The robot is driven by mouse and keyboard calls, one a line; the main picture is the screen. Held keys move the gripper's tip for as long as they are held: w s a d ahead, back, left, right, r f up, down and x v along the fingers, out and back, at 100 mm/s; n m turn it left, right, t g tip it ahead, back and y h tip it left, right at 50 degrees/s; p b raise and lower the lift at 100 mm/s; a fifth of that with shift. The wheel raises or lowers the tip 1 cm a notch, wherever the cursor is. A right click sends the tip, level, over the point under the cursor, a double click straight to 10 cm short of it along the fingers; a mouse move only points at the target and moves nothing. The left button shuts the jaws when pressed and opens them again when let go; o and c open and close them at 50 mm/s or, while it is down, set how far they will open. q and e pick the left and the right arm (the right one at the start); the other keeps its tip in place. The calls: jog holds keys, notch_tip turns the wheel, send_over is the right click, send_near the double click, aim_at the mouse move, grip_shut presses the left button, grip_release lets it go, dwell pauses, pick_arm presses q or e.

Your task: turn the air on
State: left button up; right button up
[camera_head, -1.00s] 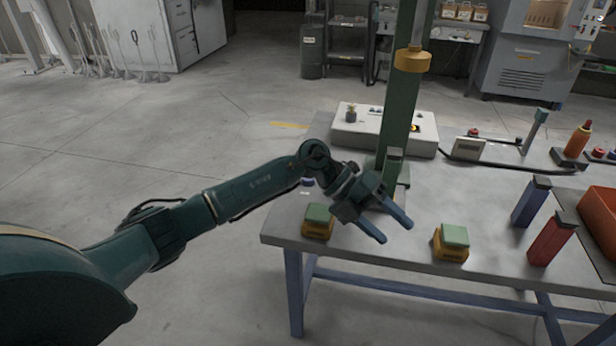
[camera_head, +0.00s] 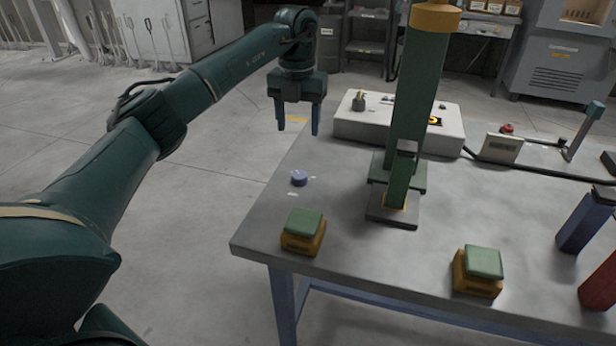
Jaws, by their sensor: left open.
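A small round blue knob (camera_head: 299,178) lies on the grey table top near its left edge, with small pale marks beside it. I cannot tell for sure that it is the air control. My left gripper (camera_head: 297,122) points straight down with its two blue fingers apart and empty. In the picture it is above the knob and does not touch it. A white box (camera_head: 365,124) at the back of the table bears a small brass-coloured fitting (camera_head: 359,99) and a round yellow and black part (camera_head: 435,120). My right gripper is not in view.
A green post (camera_head: 418,85) stands on the table (camera_head: 350,240), right of the knob. Two yellow blocks with green tops (camera_head: 304,222) (camera_head: 484,262) sit near the front edge. Blue and red blocks (camera_head: 586,224) stand at the right. The table between is clear.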

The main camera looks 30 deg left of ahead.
aim_at(299, 175)
pick_arm(q)
notch_tip(299, 175, down, 13)
jog(key=shift+f, duration=0.15)
dwell(0.4)
jog(key=shift+c, duration=0.5)
jog(key=c, duration=0.9)
